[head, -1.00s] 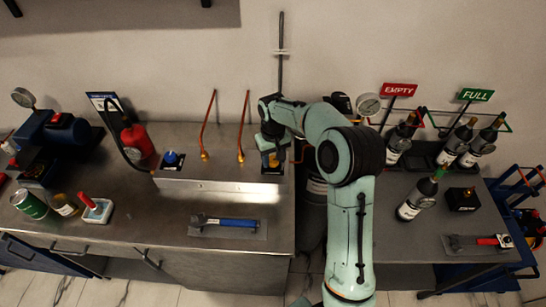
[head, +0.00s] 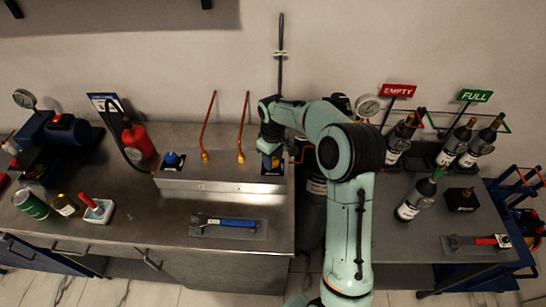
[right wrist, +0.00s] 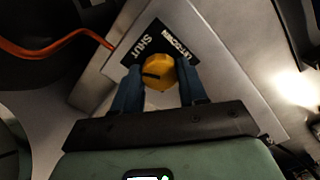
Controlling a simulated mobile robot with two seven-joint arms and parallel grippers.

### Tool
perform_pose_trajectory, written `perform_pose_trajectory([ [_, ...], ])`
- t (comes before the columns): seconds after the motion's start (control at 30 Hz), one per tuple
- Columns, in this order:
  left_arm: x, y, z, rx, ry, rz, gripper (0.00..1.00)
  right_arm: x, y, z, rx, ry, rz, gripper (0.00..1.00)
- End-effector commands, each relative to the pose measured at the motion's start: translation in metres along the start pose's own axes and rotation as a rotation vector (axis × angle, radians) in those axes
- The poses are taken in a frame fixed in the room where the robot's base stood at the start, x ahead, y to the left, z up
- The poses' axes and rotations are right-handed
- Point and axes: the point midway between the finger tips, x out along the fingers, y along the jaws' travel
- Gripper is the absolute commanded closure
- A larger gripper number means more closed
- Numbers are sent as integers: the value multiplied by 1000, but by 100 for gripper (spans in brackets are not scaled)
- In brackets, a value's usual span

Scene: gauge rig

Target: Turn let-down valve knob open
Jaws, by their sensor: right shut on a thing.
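The let-down valve knob is yellow with a dark bar across its top (right wrist: 158,72). It sits on a black plate (right wrist: 150,42) lettered "LETDOWN" and "SHUT" in the right wrist view. My right gripper (right wrist: 158,84) has its two blue fingers on either side of the knob, shut on it. In the head view my right gripper (head: 271,146) reaches down to the right end of the raised metal panel (head: 215,184) and mostly hides the knob. My left gripper is not in view.
A blue knob (head: 172,159) sits at the panel's left end. Copper pipes (head: 243,125) rise behind it. A blue-handled tool (head: 228,223) lies in front. A red bottle (head: 138,140) stands left, and a dark cylinder (head: 314,200) stands in the gap right of the bench.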

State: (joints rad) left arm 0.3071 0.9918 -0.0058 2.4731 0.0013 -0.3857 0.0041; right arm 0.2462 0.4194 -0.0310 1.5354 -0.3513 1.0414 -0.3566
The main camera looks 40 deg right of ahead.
Motion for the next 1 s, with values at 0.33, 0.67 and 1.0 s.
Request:
perform_pose_trajectory([
  [0.33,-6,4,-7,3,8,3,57,-1,0,-1,-328,2,1,88],
  [0.67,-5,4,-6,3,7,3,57,-1,1,0,-616,2,1,88],
  [1.0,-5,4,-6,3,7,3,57,-1,1,-1,-805,2,2,88],
])
